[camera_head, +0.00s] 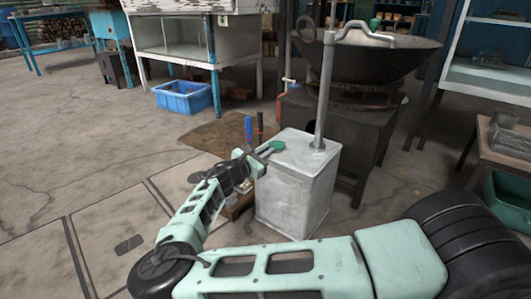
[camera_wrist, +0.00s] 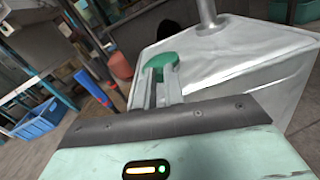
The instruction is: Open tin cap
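The tin (camera_head: 295,190) is a square grey metal can standing on the floor in the middle of the head view. Its top also fills the right of the wrist view (camera_wrist: 235,65). A green cap (camera_head: 276,145) sits at the near left of its top; it also shows in the wrist view (camera_wrist: 162,62). My gripper (camera_head: 262,151) reaches in from the left, with its fingertips at the cap. In the wrist view the fingers (camera_wrist: 163,92) end at the cap, close together. I cannot tell whether they grip it or only sit beside it.
A metal pipe (camera_head: 326,90) rises from the tin's top. A large wok (camera_head: 365,65) on a dark stove (camera_head: 365,130) stands close behind. Blue and red-orange handled items (camera_head: 249,128) stand left of the tin. A blue crate (camera_head: 183,97) lies farther back; the left floor is clear.

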